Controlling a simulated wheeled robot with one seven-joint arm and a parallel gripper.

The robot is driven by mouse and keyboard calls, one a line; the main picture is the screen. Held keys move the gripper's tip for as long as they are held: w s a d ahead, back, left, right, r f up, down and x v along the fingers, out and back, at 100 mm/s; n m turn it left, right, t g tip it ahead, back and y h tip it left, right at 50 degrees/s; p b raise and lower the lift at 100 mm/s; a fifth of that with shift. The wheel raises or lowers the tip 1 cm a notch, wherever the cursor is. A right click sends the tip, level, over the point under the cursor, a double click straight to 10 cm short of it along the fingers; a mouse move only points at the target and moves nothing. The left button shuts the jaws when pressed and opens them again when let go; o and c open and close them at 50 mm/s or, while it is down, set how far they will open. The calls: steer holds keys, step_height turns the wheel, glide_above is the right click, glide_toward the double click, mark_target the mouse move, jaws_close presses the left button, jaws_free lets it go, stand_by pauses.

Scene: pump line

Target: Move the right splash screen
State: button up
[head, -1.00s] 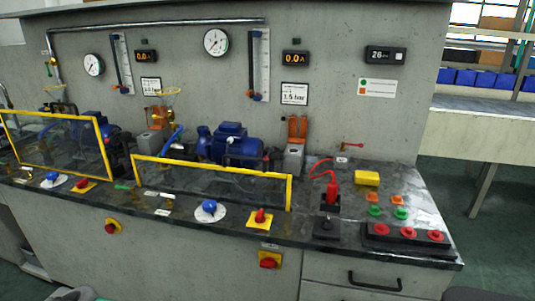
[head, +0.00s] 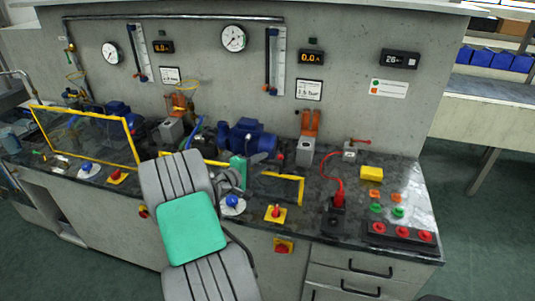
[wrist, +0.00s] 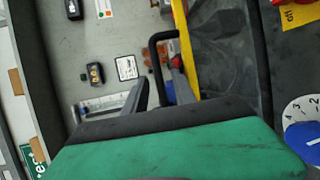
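The right splash screen, a clear panel in a yellow frame (head: 301,190), stands at the bench front in the head view. My gripper (head: 258,160) reaches over the bench at the screen's top edge. In the wrist view its two grey fingers (wrist: 159,85) are apart, with a black bent bar (wrist: 153,55) showing between and beyond them. I cannot tell whether they touch it.
The left splash screen (head: 136,145) stands at the left. A blue pump (head: 247,138) sits behind the right screen. A blue knob (head: 232,201) and a red-and-yellow switch (head: 275,212) lie in front. A red plug (head: 338,193) and red buttons (head: 402,232) are to the right.

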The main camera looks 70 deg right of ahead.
steer(key=x, duration=0.4)
steer(key=shift+d, duration=0.1)
jaws_close()
steer(key=shift+f, duration=0.1)
stand_by(1.2)
